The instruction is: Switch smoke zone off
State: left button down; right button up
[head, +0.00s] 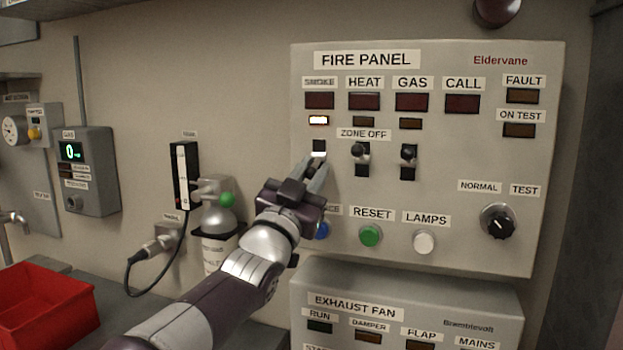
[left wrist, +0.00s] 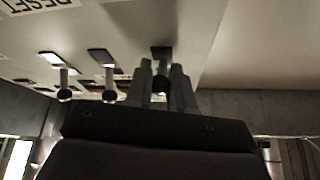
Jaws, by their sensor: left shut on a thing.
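The fire panel (head: 440,215) fills the right of the head view. Its SMOKE column has a dark red lamp (head: 319,101) and below it a small lit amber-white lamp (head: 318,120). My left gripper (head: 317,170) is at the smoke zone-off switch, whose dark slot top (head: 319,145) shows above the fingertips. In the left wrist view the fingers are shut around the smoke lever (left wrist: 161,83); its position is mostly hidden in the head view. The heat switch (head: 361,151) and gas switch (head: 408,154) stand to the right, with levers at the upper part of their slots.
A blue button (head: 322,231), partly hidden by my gripper, the green RESET button (head: 371,235) and the white LAMPS button (head: 424,242) sit below. A black NORMAL/TEST knob (head: 497,222) is at right. An exhaust fan panel (head: 480,305) is underneath. A red bin (head: 45,305) stands at left.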

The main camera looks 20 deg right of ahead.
pick_arm(q)
jog(key=shift+f, duration=0.15)
jog(key=c, duration=1.3)
grip_release()
jog(key=shift+o, duration=1.3)
jog(key=shift+s, duration=0.1)
jog(key=shift+s+a, duration=0.15)
jog(key=shift+a, duration=0.05)
jog(key=b+v, duration=0.4)
jog(key=v, duration=0.8)
jog(key=shift+s, duration=0.1)
